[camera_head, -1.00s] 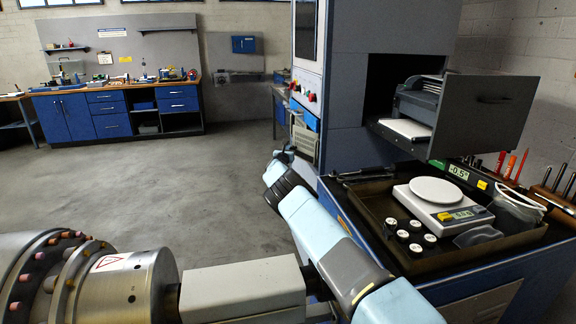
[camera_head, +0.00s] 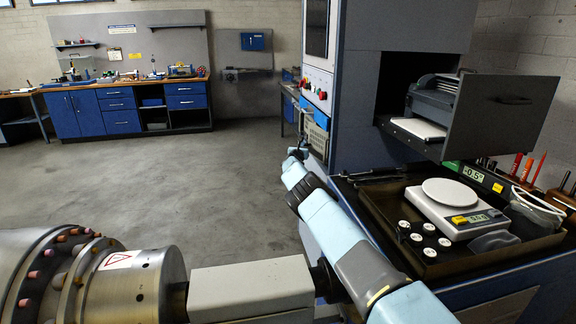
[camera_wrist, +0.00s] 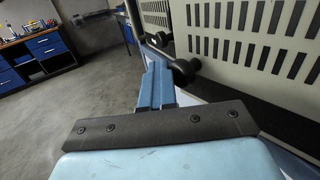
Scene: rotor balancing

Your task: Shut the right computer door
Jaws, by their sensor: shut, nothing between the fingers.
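In the wrist view two pale slotted door panels stand at the top right. The larger, nearer one, the right computer door (camera_wrist: 250,30), has a black round knob (camera_wrist: 185,70) at its lower left. The left door (camera_wrist: 155,12) is farther off, with its own black knob (camera_wrist: 160,39). My gripper (camera_wrist: 159,65) is shut and empty, its blue fingers just left of the nearer knob; I cannot tell whether they touch. A dark gap shows under the right door. In the head view my gripper (camera_head: 294,156) is beside the blue cabinet, and a pale slotted panel (camera_head: 314,143) shows behind it.
A blue machine cabinet (camera_head: 405,35) with a pulled-out drawer (camera_head: 505,115) stands at the right. A black tray (camera_head: 430,268) with a scale (camera_head: 455,212) and several white-topped weights lies before it. A workbench (camera_head: 125,110) stands at the back left. The grey floor between is clear.

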